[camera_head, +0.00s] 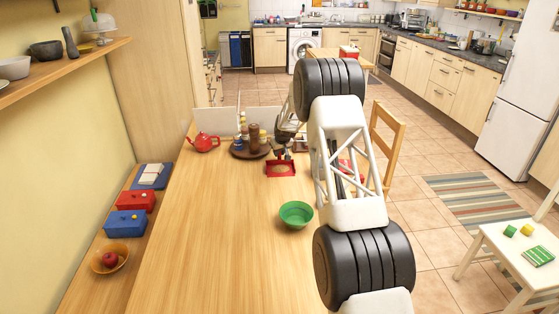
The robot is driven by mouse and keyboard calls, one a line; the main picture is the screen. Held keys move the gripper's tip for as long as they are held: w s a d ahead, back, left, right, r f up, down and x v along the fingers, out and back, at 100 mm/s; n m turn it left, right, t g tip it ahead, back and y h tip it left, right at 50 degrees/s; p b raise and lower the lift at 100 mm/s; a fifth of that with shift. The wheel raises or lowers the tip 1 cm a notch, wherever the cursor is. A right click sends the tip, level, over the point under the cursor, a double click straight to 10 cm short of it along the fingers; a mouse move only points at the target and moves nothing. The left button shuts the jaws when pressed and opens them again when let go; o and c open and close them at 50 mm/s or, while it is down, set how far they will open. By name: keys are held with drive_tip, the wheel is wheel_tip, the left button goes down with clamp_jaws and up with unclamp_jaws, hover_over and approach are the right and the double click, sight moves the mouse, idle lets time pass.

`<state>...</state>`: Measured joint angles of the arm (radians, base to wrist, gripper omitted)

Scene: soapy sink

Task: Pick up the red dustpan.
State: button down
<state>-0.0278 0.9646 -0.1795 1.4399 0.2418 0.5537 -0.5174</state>
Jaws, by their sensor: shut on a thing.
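The red dustpan (281,174) is at the far part of the long wooden table, right of the dark round tray. Its red rim and a tan inside show. My gripper (282,154) is at the far side of the dustpan, pointing down, and is shut on it. The fingertips are small and partly hidden. I cannot tell whether the dustpan touches the table or is held just above it.
A green bowl (296,214) stands nearer on the table (200,270). A red teapot (203,142) and a dark tray (236,151) with jars are left of my gripper. A wooden chair (388,140) stands at the right. The table's near left is clear.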

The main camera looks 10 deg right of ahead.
drive_tip(key=shift+r, duration=0.15)
drive_tip(key=shift+r, duration=1.75)
drive_tip(key=s+r, duration=0.1)
drive_tip(key=s, duration=1.5)
drive_tip(key=shift+d, duration=0.4)
drive_tip(key=shift+r, duration=0.1)
drive_tip(key=shift+w+r, duration=0.1)
drive_tip(key=w+d+r+n+y, duration=0.1)
drive_tip(key=w+d+r+n, duration=0.1)
drive_tip(key=r, duration=0.4)
drive_tip(key=w+d+r+n+g+y, duration=0.1)
drive_tip(key=w+d+r+n, duration=0.2)
drive_tip(key=w+r, duration=0.3)
drive_tip(key=w+d+r+n+y, duration=0.1)
drive_tip(key=w+d+r+n, duration=0.2)
drive_tip(key=r, duration=0.5)
drive_tip(key=shift+w+n+g, duration=0.3)
drive_tip(key=shift+w+n, duration=0.4)
drive_tip(key=shift+w, duration=0.05)
drive_tip(key=shift+f+y, duration=0.2)
drive_tip(key=shift+y, duration=0.1)
